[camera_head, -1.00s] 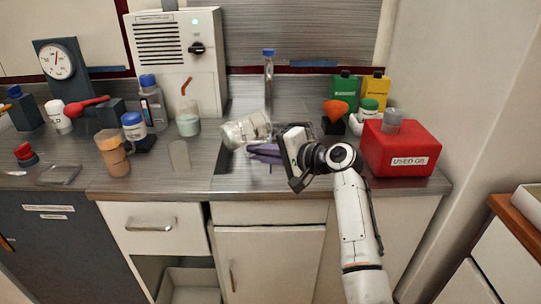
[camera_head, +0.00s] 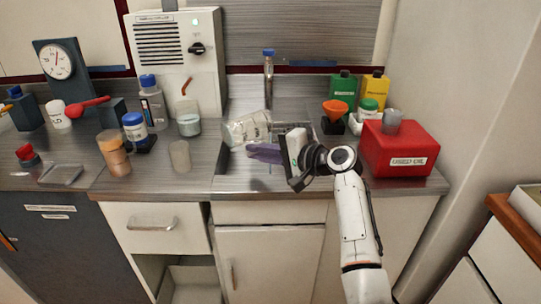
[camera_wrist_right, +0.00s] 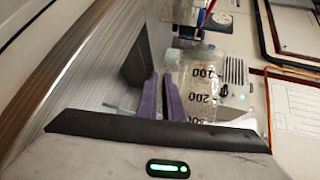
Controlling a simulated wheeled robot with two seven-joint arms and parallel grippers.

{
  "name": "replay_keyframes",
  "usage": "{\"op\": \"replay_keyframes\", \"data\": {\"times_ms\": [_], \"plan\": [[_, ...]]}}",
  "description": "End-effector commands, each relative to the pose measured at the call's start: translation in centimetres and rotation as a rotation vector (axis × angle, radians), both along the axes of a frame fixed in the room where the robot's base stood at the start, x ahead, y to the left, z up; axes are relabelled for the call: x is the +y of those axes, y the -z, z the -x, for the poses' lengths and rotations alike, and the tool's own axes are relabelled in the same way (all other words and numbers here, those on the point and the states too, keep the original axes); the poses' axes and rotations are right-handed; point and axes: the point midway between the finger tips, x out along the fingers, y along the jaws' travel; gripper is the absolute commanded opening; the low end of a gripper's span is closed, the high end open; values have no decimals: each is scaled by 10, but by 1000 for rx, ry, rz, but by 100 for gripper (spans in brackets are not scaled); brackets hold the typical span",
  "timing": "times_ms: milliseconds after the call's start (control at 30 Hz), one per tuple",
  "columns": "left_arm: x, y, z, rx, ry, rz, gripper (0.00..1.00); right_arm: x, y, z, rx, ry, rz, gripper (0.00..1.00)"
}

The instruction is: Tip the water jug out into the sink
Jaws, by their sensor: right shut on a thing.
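In the right wrist view the jug (camera_wrist_right: 203,82) shows black graduation marks. The purple fingers of my right gripper (camera_wrist_right: 165,98) are shut on it. The jug's mouth and any water in it cannot be made out. My arm and gripper hide much of the sink. My left gripper is not in view.
A red used-oil box (camera_head: 400,150) stands right of my arm, with an orange funnel (camera_head: 335,110) and green bottle (camera_head: 343,88) behind. A clear cup (camera_head: 180,156) and an orange-brown container (camera_head: 114,153) stand left of the sink.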

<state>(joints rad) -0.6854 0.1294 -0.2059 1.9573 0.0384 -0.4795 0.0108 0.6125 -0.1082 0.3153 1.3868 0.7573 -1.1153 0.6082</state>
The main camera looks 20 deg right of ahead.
Motion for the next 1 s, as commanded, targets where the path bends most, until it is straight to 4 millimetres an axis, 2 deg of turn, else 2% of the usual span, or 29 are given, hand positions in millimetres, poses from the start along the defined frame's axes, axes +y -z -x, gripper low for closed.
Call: {"op": "replay_keyframes", "data": {"times_ms": [1000], "plan": [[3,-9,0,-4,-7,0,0,1,-6,0,18,1,-105,0]]}}
